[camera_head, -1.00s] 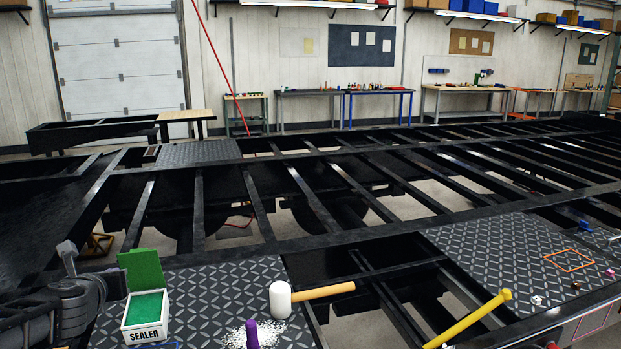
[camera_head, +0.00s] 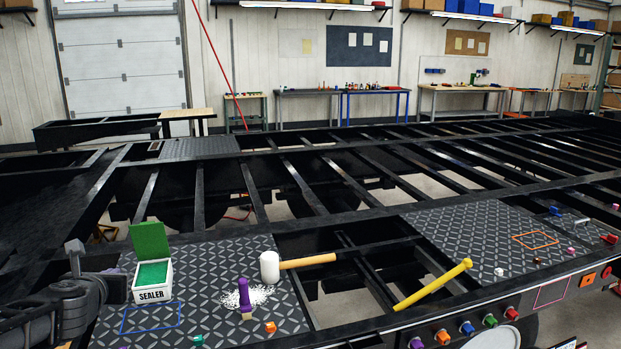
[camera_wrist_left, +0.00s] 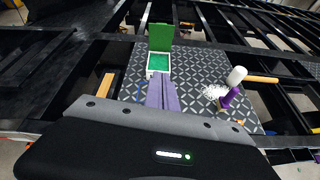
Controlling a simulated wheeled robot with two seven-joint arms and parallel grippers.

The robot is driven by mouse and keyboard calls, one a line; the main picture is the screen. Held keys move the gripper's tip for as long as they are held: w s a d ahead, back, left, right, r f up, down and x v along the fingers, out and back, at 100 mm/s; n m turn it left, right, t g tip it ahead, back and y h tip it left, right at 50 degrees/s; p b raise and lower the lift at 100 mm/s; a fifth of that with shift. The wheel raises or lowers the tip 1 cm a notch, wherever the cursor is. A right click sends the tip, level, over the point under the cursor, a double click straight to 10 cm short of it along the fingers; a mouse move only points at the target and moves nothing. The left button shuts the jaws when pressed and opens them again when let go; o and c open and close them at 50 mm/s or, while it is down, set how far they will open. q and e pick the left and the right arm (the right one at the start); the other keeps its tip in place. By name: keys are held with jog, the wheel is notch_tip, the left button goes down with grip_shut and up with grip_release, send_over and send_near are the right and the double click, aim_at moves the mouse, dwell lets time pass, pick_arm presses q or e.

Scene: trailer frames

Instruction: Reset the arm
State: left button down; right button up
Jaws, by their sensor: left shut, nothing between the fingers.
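My left arm (camera_head: 75,295) comes in at the left edge of the head view, beside the deck plate. In the left wrist view my left gripper (camera_wrist_left: 162,92) has its two purple-grey fingers together with nothing between them. They point towards the white sealer box (camera_wrist_left: 158,65), and I cannot tell the gap from it. In the head view the box (camera_head: 152,275) stands with its green lid (camera_head: 150,239) open. My right gripper is not in view.
Open gaps lie between the beams. Coloured knobs (camera_head: 467,328) line the front edge.

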pick_arm(q)
jog(key=s+d+f+m+g+h, duration=0.2)
jog(key=d+f+m, duration=0.4)
jog(key=f+m, duration=0.35)
jog(key=s+d+f+m+g+h, duration=0.1)
jog(key=s+d+f+m, duration=0.1)
jog(key=d+f+m, duration=0.7)
jog(key=s+d+f+m+g+h, duration=0.25)
jog(key=f+m, duration=0.55)
jog(key=f, duration=0.4)
jog(key=s+d+f+m+g+h, duration=0.1)
jog(key=s+d+f+m+g, duration=0.2)
jog(key=s+d+f, duration=0.6)
jog(key=s+d+f+m+g+h+b, duration=0.1)
jog(key=s+d+f+m, duration=0.6)
jog(key=s, duration=1)
notch_tip(320, 180, down, 4)
jog(key=d+g+h, duration=0.1)
jog(key=d+g, duration=0.1)
jog(key=shift+d+r+g, duration=0.15)
jog(key=shift+d+g, duration=0.1)
jog(key=shift+g, duration=0.1)
